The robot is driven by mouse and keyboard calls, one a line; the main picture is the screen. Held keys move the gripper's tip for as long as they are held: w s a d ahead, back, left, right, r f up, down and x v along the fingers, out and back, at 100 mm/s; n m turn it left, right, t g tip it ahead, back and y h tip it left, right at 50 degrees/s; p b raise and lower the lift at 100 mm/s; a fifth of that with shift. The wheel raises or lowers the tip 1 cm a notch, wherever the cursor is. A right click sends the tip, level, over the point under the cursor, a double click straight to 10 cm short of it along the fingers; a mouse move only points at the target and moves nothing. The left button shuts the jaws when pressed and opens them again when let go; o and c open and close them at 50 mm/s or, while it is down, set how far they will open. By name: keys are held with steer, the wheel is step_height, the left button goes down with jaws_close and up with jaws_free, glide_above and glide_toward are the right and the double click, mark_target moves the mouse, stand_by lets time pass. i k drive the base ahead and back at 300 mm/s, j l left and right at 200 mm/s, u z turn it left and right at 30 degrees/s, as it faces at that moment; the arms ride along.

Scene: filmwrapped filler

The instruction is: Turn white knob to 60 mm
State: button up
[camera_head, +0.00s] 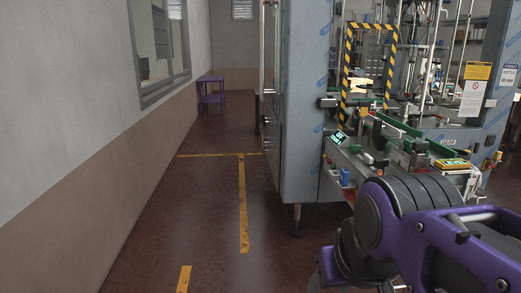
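The filling machine (303,110) stands right of centre, with a bench of green guide rails and small fittings on its right side. A small dark display with lit green characters (338,138) sits at the bench's near left corner; its reading is too small to make out. A small pale knob-like part (368,158) shows to the right of the display, but I cannot tell whether it is the white knob. My purple and black arm fills the lower right, in front of the bench's lower part. Its end runs out of the bottom edge, so my gripper is not visible.
A yellow-topped device (453,164) sits on the bench's right. A yellow-black striped frame (346,75) stands above the bench. The floor aisle (205,205) on the left is clear, with yellow lines. A purple trolley (211,90) stands at the far wall.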

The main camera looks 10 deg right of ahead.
mark_target(368, 158)
steer(key=i+j+z, duration=0.1)
steer(key=i+z, duration=0.2)
steer(key=i, duration=0.2)
steer(key=i+j+z, duration=0.3)
steer(key=i, duration=0.2)
steer(key=i+j+z, duration=0.15)
steer(key=z, duration=0.25)
steer(key=i+j+z, duration=0.25)
steer(key=z, duration=0.2)
steer(key=i+j+z, duration=0.4)
steer(key=j+z, duration=0.25)
steer(key=z, duration=0.15)
steer(key=i+j+z, duration=0.1)
steer(key=j+z, duration=0.15)
steer(key=j, duration=0.15)
steer(key=i+j+z, duration=0.1)
steer(key=j+z, duration=0.3)
steer(key=j, duration=1.05)
steer(key=l, duration=0.6)
steer(key=z, duration=0.05)
